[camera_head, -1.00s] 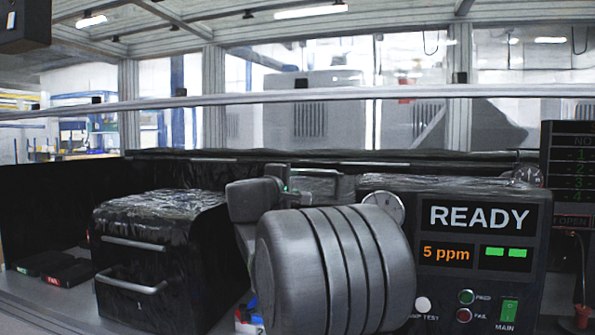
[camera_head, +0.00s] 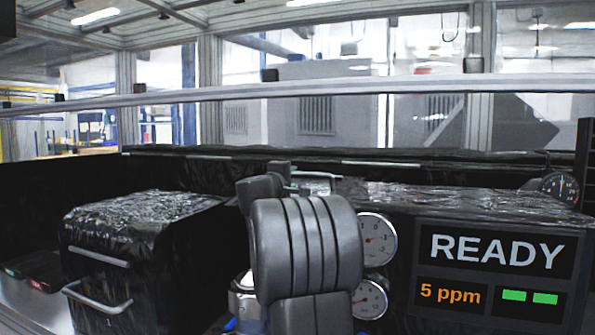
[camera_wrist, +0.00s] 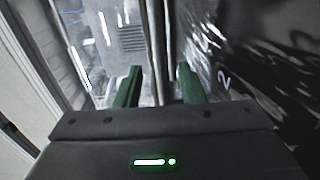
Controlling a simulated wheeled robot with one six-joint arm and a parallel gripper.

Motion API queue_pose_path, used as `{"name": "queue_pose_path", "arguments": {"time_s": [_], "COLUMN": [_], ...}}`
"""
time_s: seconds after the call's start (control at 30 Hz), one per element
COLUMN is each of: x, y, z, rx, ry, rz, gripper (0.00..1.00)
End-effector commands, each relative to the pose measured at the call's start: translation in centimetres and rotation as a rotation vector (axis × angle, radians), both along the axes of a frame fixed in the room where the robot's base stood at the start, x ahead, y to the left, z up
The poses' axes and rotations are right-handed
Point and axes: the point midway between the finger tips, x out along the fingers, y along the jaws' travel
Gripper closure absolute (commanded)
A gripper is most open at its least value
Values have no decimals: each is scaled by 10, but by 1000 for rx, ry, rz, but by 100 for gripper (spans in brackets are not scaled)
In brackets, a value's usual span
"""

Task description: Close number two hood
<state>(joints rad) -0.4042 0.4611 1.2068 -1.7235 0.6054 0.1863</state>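In the wrist view, a dark, glossy surface marked with a white "2" (camera_wrist: 223,80) lies to the right of my gripper (camera_wrist: 160,78). The two green fingers stand apart, with pale upright bars in the gap between them; I cannot tell whether any bar is within reach or only background. A short silver handle (camera_head: 318,176) shows just behind my arm, near a wrinkled black cover (camera_head: 440,195). I cannot tell from the head view how far the number two hood is open.
A black box (camera_head: 110,250) with two silver bar handles stands at the left. A READY panel (camera_head: 497,252) and round gauges (camera_head: 377,238) are at the right of my arm. A metal rail (camera_head: 340,90) crosses behind. Dark red-marked trays (camera_head: 35,272) lie at far left.

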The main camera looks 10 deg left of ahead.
Motion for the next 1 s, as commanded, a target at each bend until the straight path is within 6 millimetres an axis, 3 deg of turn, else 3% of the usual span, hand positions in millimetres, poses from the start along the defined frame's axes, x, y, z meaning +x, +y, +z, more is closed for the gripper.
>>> {"name": "queue_pose_path", "arguments": {"time_s": [0.1,0.3,0.73,0.9,1.0], "x": [23,47,55,55,55], "y": [-5,-9,-11,-11,-10], "z": [3,2,0,0,0], "rx": [0,0,1,1,1], "ry": [1,1,0,0,0], "rz": [-2,0,0,0,0], "gripper": [64,64,64,97,100]}}
